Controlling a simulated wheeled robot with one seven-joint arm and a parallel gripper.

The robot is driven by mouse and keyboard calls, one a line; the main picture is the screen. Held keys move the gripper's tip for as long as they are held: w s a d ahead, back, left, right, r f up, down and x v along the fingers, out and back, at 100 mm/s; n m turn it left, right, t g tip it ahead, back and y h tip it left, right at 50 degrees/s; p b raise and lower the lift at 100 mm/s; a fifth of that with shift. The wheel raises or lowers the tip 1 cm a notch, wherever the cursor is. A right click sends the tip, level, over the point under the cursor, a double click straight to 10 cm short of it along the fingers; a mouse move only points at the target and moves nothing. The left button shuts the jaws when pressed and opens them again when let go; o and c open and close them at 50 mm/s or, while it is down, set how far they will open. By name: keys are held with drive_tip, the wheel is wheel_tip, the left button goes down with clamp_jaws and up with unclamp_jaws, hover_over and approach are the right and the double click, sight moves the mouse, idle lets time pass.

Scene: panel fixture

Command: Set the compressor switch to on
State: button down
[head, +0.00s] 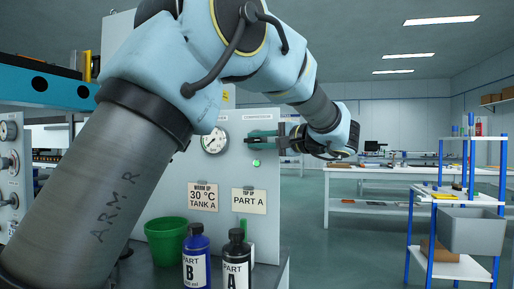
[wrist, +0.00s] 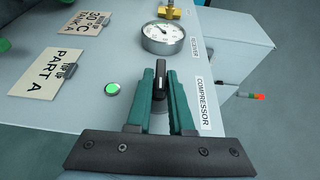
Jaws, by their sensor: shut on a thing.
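The compressor switch (wrist: 161,82) is a black handle on the grey panel, beside the label COMPRESSOR (wrist: 204,103). My gripper (wrist: 160,74) has its two teal fingers on either side of the handle, shut on it. In the head view my gripper (head: 262,138) reaches the panel from the right and hides the switch. A small green lamp (wrist: 112,89) by the switch looks lit; it also shows in the head view (head: 256,163). The handle lines up with the fingers in the wrist view; its on and off marks cannot be read.
A round gauge (wrist: 163,37) and a brass valve (wrist: 170,10) are on the panel near the switch. Signs for Tank A (head: 202,196) and Part A (head: 249,201) hang below. A green cup (head: 166,240), blue bottle (head: 196,257) and black bottle (head: 236,262) stand in front.

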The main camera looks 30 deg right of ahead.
drive_tip(key=shift+t, duration=0.3)
drive_tip(key=c, duration=0.9)
unclamp_jaws()
drive_tip(key=b+v, duration=0.1)
drive_tip(key=v, duration=0.9)
drive_tip(key=shift+s+d, duration=0.15)
drive_tip(key=shift+s, duration=0.15)
